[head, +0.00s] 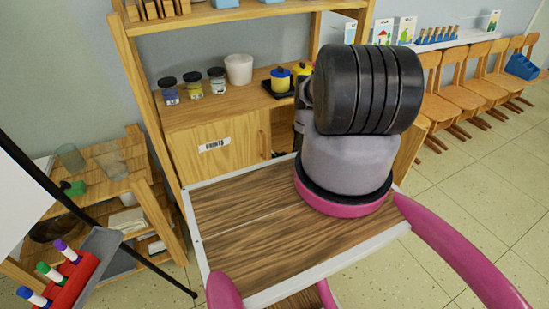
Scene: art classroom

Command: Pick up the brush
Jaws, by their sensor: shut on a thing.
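I cannot make out the brush in the head view. My gripper does not show either. The thick black and grey links of my arm fill the upper right middle and hide part of the cabinet top behind them. Any brush behind the arm is hidden too.
A wooden cabinet (235,158) stands ahead. A low shelf (150,190) and a red marker holder (72,285) are left. Wooden chairs (455,85) line the right wall; floor there is clear.

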